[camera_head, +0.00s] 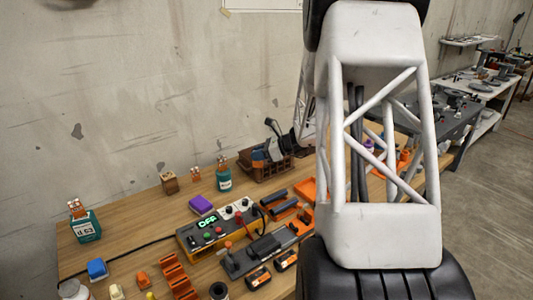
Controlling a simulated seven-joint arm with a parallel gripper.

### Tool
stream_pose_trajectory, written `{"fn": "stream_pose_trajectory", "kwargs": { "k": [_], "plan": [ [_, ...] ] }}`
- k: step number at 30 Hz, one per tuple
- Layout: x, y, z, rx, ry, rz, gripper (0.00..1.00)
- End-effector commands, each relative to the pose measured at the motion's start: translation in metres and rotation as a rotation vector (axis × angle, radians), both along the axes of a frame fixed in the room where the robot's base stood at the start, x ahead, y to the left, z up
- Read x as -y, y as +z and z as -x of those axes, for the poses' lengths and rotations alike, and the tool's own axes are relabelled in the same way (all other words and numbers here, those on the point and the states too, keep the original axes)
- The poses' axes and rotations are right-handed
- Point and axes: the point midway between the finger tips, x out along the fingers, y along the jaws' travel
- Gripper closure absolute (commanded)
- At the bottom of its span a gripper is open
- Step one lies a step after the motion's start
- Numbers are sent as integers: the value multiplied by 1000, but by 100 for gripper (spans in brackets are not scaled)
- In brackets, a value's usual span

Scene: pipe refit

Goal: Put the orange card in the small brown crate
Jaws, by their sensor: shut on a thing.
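A small brown crate (272,174) with slatted sides stands near the back of the wooden bench, against the wall. My gripper (274,140) is dark and reaches down over the crate's opening from the right. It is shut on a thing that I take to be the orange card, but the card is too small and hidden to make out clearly. A blue thing shows at the crate's left, inside or just behind its rim. I cannot tell whether the held thing touches the crate. My own white arm covers much of the bench's right side.
A teal container (224,181) stands just left of the crate. A purple block (201,204), an orange-yellow device with a green display (209,228) and dark-and-orange parts crowd the front. A teal box (84,228) stands far left. Bare bench shows around the small brown block (169,184).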

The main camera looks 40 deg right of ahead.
Motion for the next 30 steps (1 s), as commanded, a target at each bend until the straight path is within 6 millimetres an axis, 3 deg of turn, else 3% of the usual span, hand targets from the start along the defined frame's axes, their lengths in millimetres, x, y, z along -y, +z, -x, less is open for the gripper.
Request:
{"fn": "stream_pose_trajectory", "kwargs": {
  "k": [17,23,30],
  "plan": [
    [8,1,1,0,-11,0,100],
    [14,0,-13,1,-10,1,100],
    [28,-4,-42,0,-10,0,100]
  ]
}}
